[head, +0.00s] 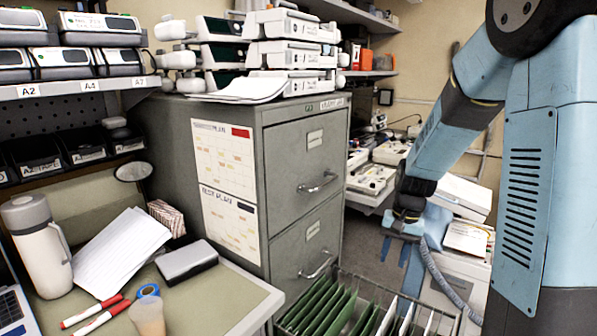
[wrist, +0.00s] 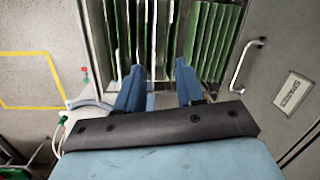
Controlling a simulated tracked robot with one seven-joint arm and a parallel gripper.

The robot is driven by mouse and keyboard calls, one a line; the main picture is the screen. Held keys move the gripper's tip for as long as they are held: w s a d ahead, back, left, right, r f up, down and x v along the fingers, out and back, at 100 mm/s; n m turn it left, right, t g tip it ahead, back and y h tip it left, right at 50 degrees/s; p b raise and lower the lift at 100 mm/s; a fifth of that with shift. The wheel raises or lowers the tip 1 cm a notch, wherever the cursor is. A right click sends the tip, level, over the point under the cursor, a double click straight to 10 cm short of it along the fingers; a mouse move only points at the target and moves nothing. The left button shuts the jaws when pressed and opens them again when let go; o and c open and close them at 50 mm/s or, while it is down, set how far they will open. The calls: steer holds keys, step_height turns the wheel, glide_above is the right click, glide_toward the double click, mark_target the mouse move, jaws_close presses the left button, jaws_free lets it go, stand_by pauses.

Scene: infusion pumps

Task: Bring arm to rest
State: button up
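My blue arm (head: 452,120) comes down from the upper right of the head view, bent at its elbow, with the gripper low. My gripper (head: 397,250) hangs in front of the grey filing cabinet's right side, near the open hanging-file drawer. In the wrist view, the two blue fingers of my gripper (wrist: 160,82) stand apart with nothing held between them. Green hanging files (wrist: 212,45) show beyond and below the fingertips; the distance to them is hard to tell.
The filing cabinet (head: 283,140) carries stacked white pumps (head: 290,55). Green files (head: 325,310) fill a wire-sided drawer or rack at bottom centre. A desk (head: 215,300) holds a flask (head: 36,245), papers and markers. White equipment (head: 462,240) stands behind my gripper. Some floor shows between.

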steer(key=s+r+n+t+h, duration=0.1)
steer(key=s+r+n+t, duration=0.3)
steer(key=s+r, duration=1.6)
steer(key=shift+a+t, duration=0.35)
steer(key=shift+t, duration=0.75)
steer(key=shift+a+n, duration=0.15)
steer(key=shift+n, duration=0.15)
